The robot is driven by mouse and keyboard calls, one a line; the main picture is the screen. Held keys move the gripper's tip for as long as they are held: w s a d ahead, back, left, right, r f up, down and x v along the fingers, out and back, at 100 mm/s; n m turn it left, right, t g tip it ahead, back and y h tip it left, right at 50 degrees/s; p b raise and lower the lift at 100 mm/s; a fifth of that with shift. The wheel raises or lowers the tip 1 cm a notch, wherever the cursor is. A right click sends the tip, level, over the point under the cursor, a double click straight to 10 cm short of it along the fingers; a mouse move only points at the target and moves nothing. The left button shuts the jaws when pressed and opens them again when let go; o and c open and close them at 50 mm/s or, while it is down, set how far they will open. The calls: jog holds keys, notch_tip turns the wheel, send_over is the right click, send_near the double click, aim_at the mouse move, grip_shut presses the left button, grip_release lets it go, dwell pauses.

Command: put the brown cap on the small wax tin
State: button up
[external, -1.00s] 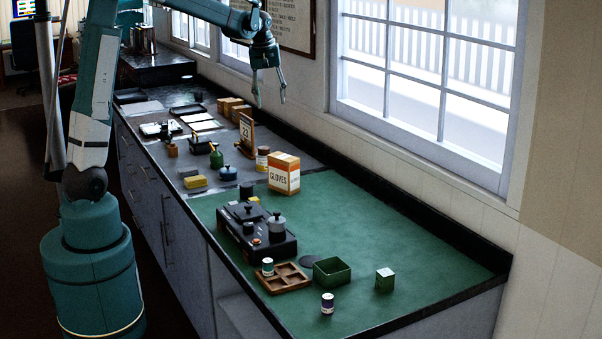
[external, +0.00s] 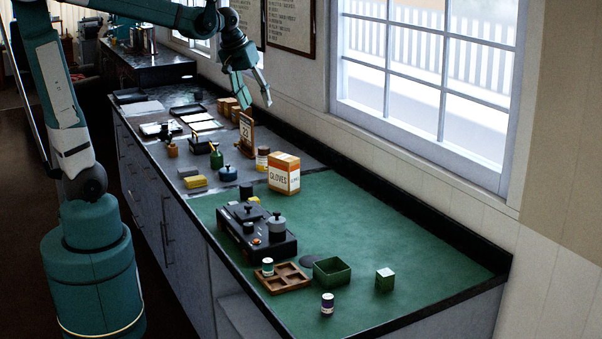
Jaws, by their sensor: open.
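My gripper (external: 254,101) is open and empty, high above the back of the counter, in front of the wall left of the window. It is well apart from everything on the counter. A small labelled tin (external: 327,303) stands upright on the green mat near the front edge. Another small labelled tin (external: 267,266) stands in the wooden tray (external: 296,281). I cannot tell which of them is the wax tin. A small brown knobbed piece (external: 172,149) stands at the far left of the counter; it is too small to confirm as the brown cap.
A black device (external: 276,247) with knobs stands behind the wooden tray. A gloves box (external: 284,173), calendar (external: 246,133) and amber jar (external: 262,158) stand farther back. The mat's right side is clear.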

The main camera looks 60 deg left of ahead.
jog(key=s+d+f+m+t, duration=0.1)
jog(key=s+d+f+m, duration=0.2)
jog(key=s+d, duration=0.4)
jog(key=s+d+f+m+t+h, duration=0.1)
jog(key=s+d+f+m+t, duration=0.1)
jog(key=s+d+f+m, duration=0.2)
jog(key=s+d, duration=0.3)
jog(key=s, duration=0.5)
jog(key=shift+s, duration=0.35)
jog(key=shift+f, duration=0.2)
